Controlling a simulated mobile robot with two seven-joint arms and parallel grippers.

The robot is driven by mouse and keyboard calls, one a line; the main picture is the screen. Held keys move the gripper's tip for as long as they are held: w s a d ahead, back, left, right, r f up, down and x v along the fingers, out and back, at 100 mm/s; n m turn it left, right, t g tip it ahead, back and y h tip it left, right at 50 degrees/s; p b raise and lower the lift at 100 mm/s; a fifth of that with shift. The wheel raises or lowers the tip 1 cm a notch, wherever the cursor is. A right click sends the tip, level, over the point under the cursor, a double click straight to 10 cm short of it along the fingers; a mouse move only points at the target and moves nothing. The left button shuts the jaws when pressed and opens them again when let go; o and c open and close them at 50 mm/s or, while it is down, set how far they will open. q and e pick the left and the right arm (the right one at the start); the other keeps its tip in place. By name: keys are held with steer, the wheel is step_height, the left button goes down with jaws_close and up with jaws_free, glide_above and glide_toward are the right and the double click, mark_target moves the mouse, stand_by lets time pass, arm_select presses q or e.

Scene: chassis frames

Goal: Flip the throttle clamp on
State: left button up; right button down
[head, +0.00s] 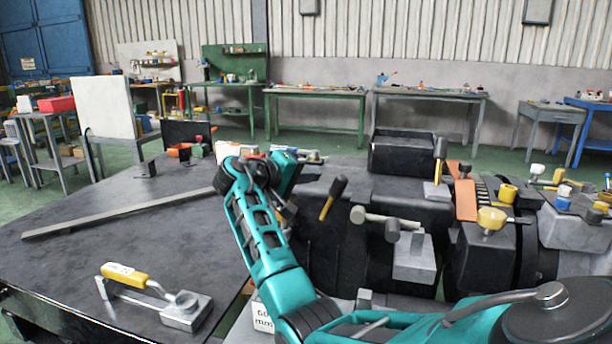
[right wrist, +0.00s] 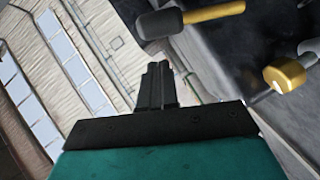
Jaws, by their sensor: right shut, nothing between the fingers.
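A clamp with a yellow handle (head: 125,274) and a grey metal block lies on the dark table at the lower left, its handle lying nearly flat. I cannot tell for sure whether this is the throttle clamp. A black-headed lever with a yellow shaft (head: 333,197) stands on the dark machine; a similar one shows at the top of the right wrist view (right wrist: 165,22). My right gripper (right wrist: 160,70) is shut and empty, apart from that lever. In the head view it is mostly hidden behind my own teal arm. My left gripper is not in view.
The dark table (head: 110,240) carries a long grey bar (head: 120,213). Grey-headed and yellow-knobbed levers (head: 491,219) crowd the machine at the right. Green and grey workbenches stand along the back wall. The table between bar and clamp is clear.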

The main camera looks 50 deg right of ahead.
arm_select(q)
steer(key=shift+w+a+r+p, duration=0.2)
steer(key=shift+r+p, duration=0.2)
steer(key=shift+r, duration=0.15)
arm_select(e)
steer(key=v, duration=1)
steer(key=shift+w+a, duration=0.25)
steer(key=shift+w, duration=0.1)
